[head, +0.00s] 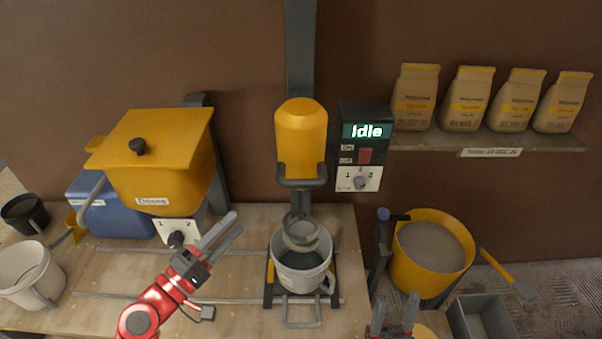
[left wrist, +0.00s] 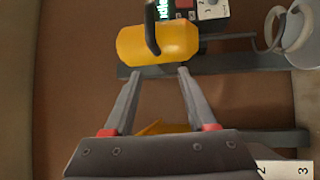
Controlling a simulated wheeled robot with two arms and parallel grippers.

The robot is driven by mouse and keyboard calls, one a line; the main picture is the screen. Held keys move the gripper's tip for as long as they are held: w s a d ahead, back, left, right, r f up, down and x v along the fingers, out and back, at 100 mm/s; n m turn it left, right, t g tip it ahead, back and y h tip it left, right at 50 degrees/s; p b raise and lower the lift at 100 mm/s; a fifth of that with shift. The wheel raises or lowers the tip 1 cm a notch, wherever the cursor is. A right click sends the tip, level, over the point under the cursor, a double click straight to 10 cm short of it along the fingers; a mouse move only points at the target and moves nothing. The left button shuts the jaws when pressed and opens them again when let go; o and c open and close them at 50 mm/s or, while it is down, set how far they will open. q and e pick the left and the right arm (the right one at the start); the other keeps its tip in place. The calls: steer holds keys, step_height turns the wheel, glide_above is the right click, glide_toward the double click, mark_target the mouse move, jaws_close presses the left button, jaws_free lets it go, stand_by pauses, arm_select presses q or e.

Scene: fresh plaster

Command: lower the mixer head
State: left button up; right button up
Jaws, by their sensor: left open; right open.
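The mixer head (head: 301,140) is a yellow cylinder with a dark handle loop (head: 302,182) at its lower end, on a dark upright column. It sits up above a light bucket (head: 302,280); a grey ring-shaped mixing tool (head: 300,234) hangs at the bucket's mouth. My left gripper (head: 235,223) is open and empty, left of the bucket and lower than the handle in the picture. In the left wrist view, the head (left wrist: 170,45) and its handle (left wrist: 152,30) lie beyond the open fingers (left wrist: 157,73), apart from them. My right gripper (head: 396,305) is open at the bottom edge, partly cut off.
A control box (head: 366,120) reading "Idle" is right of the head. A yellow hopper (head: 160,165) and a blue box (head: 110,215) stand left. A yellow tub (head: 415,275) is right. Several bags (head: 465,95) line a shelf (head: 480,142). The workbench (head: 235,265) is partly bare before the hopper.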

arm_select(q)
steer(key=s+d+r+m+g+h, duration=0.2)
steer(key=s, duration=0.1)
steer(key=b, duration=0.2)
glide_toward(297, 187)
steer(key=f+x, duration=0.1)
steer(key=x, duration=0.2)
steer(key=p+x, duration=0.1)
steer(key=x, duration=0.4)
steer(key=r+p+x, duration=0.1)
steer(key=x, duration=0.2)
steer(key=shift+p, duration=0.35)
steer(key=shift+w+d+f, duration=0.1)
steer(key=shift+w, duration=0.15)
jaws_close()
stand_by(0.4)
